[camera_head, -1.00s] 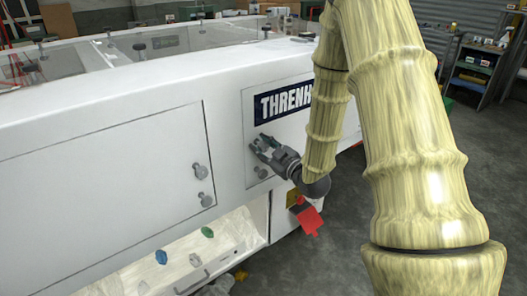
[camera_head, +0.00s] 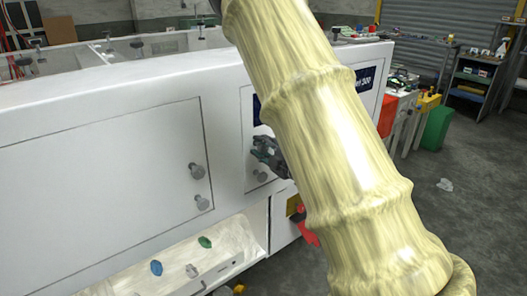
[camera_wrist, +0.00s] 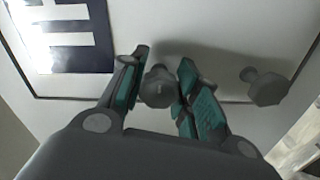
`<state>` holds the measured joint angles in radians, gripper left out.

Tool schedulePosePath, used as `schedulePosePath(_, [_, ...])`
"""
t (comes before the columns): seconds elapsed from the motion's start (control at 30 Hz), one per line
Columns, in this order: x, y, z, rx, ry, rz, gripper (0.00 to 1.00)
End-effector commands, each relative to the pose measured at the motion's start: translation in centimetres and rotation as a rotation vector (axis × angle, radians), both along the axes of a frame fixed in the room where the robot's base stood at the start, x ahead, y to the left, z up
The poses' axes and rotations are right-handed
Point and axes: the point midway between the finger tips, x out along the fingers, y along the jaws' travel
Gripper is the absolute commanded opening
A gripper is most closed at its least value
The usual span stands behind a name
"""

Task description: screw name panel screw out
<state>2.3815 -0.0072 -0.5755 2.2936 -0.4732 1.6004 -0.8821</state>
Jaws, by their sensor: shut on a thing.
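The name panel (camera_head: 246,125) is on the front of the white machine, its dark nameplate (camera_head: 366,80) largely covered by my arm. In the wrist view, one grey knobbed name panel screw (camera_wrist: 159,87) is between the teal-padded fingers of my gripper (camera_wrist: 158,95), which is shut on it. The screw's head shows; its shaft is hidden. In the head view my gripper (camera_head: 264,152) is at the panel's left part. A second screw (camera_head: 261,175) is just below it, and it also shows in the wrist view (camera_wrist: 265,87), right of the fingers.
A large door (camera_head: 100,190) with two grey screws (camera_head: 199,186) is left of the panel. Below is an open tray (camera_head: 130,283) with blue and green knobs. A red piece (camera_head: 307,232) hangs under the panel. Bins and shelves stand at the back right, with open floor before them.

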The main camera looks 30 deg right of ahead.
Motion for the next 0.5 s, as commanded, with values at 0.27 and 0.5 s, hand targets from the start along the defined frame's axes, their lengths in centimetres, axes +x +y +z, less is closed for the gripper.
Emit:
schedulePosePath(0.27, [0.13, -0.12, 0.22, -0.053, -0.009, -0.001, 0.08])
schedulePosePath(0.5, [0.12, -0.16, 0.29, -0.057, -0.009, -0.002, 0.08])
